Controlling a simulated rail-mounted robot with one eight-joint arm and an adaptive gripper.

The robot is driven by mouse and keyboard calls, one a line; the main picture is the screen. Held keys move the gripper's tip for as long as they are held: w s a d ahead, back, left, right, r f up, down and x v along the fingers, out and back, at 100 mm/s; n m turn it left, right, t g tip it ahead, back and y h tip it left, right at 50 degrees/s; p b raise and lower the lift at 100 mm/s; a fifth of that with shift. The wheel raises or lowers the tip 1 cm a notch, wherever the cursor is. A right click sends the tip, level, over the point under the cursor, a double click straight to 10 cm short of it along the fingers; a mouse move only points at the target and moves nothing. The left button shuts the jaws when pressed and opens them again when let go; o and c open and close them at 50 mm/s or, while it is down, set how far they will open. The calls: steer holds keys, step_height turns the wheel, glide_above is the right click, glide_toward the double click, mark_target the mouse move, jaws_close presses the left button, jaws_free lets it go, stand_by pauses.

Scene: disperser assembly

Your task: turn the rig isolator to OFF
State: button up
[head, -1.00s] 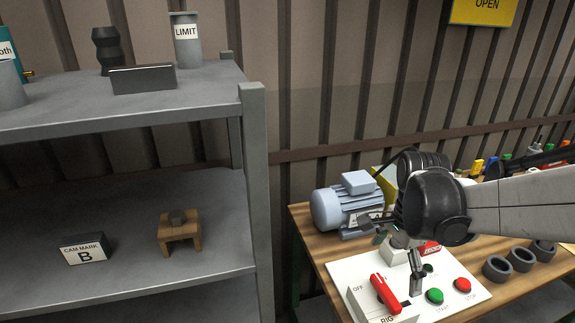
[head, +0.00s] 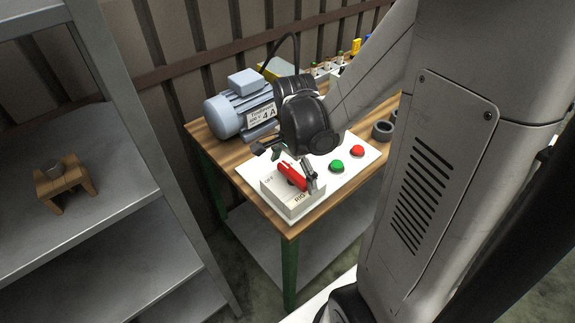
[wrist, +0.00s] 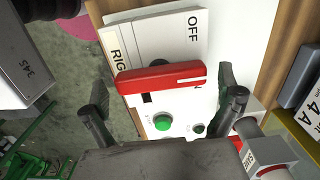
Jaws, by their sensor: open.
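The rig isolator (head: 284,204) is a white box marked RIG on a white panel, with a red bar handle (head: 292,177). In the wrist view the red handle (wrist: 160,78) lies crosswise; its white-striped end covers part of the ON label, away from the OFF label (wrist: 193,28). My gripper (head: 290,167) is open above the isolator. In the wrist view my gripper (wrist: 163,82) has one finger near each end of the handle. I cannot tell whether either finger touches it.
Green (head: 337,166) and red (head: 358,151) push buttons sit on the panel beside the isolator. A blue-grey motor (head: 240,105) stands behind on the wooden bench. Dark rings (head: 382,130) lie to the right. A grey shelf (head: 120,230) stands at left.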

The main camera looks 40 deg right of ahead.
steer(key=c, duration=1)
steer(key=shift+c, duration=0.2)
steer(key=n+b, duration=0.1)
steer(key=n, duration=0.2)
steer(key=shift+n+b, duration=0.3)
steer(key=shift+b, duration=0.05)
steer(key=n+b, duration=0.1)
steer(key=n, duration=0.4)
steer(key=shift+s+n+b, duration=0.1)
steer(key=shift+n+b, duration=0.2)
steer(key=shift+b, duration=0.1)
steer(key=n+b, duration=0.1)
steer(key=n, duration=0.3)
steer(key=shift+n+b, duration=0.45)
steer(key=shift+n, duration=1.95)
